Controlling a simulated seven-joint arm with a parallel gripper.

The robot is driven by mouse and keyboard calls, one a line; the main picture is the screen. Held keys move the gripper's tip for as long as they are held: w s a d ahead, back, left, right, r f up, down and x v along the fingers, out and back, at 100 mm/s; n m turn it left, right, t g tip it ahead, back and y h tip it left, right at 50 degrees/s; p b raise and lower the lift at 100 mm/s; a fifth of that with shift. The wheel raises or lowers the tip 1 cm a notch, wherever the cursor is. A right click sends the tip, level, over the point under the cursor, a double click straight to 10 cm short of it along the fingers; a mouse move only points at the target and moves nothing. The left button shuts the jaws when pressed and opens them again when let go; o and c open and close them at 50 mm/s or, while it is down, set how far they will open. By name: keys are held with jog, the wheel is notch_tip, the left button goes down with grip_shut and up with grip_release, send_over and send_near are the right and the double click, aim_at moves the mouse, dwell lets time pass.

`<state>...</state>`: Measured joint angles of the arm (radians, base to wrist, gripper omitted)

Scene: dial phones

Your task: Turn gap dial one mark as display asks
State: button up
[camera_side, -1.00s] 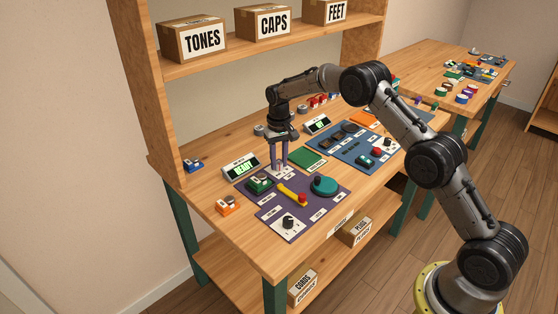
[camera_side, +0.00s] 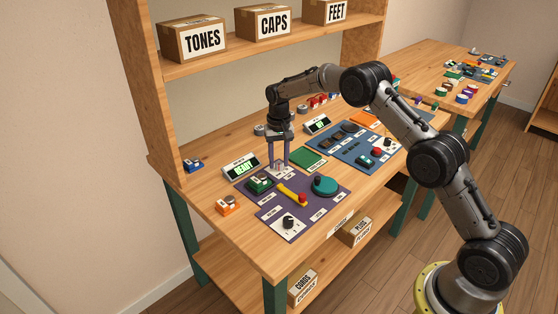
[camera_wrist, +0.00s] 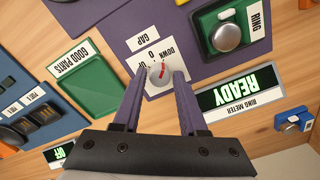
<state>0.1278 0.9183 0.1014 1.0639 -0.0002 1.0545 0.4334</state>
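The gap dial (camera_wrist: 159,73) is a small round pale knob with a red pointer line, on a white plate marked UP, 0 and DOWN. In the wrist view its red line leans toward the DOWN side. My gripper (camera_wrist: 157,74) is open, its two purple fingers on either side of the dial with gaps visible. Whether the tips are level with the knob cannot be told. In the side view my gripper (camera_side: 279,166) points straight down at the gap plate. The ring meter display (camera_wrist: 240,88) shows READY in green; it also shows in the side view (camera_side: 241,167).
A green RING unit (camera_wrist: 228,30) with a silver button stands close by. The green good-parts tray (camera_wrist: 90,80) is on the other side. The purple panel also carries a yellow lever (camera_side: 291,193), a teal disc (camera_side: 325,185) and a black knob (camera_side: 288,222).

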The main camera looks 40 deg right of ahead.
aim_at(279, 163)
jog(key=shift+o, duration=1.2)
notch_tip(279, 163, up, 14)
jog(key=shift+f, duration=0.1)
